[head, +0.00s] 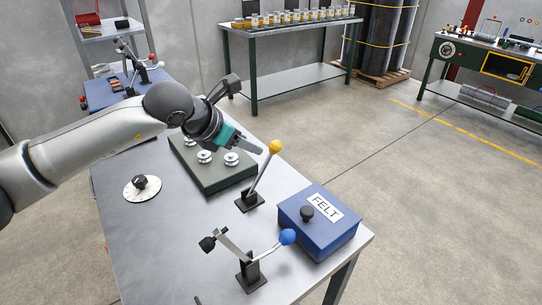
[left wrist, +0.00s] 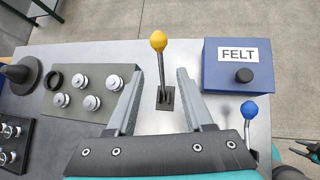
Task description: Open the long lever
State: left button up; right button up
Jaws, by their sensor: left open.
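A lever with a yellow knob (head: 275,147) rises tilted from a small black base on the grey table. It looks like the long lever. My left gripper (head: 252,149) is open and empty, just left of the yellow knob in the head view. In the left wrist view the yellow-knobbed lever (left wrist: 160,68) appears between the two spread fingers, with its knob beyond the tips. I see no contact. A shorter lever with a blue knob (head: 287,237) stands nearer the table's front. A dark and teal piece at the left wrist view's right edge may be my right gripper (left wrist: 309,150).
A blue box labelled FELT (head: 319,228) stands right of the levers. A green-grey plate (head: 214,178) with several metal spools lies behind the yellow-knobbed lever. A black knob on a white dial (head: 142,188) is at left. Bare tabletop surrounds the lever bases.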

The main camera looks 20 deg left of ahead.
aim_at(270, 154)
pick_arm(q)
jog(key=x, duration=1.2)
jog(key=shift+w+d+f, duration=0.1)
jog(key=shift+w+f, duration=0.1)
jog(key=shift+c, duration=0.2)
grip_shut()
jog(key=shift+r, duration=0.1)
dwell(0.8)
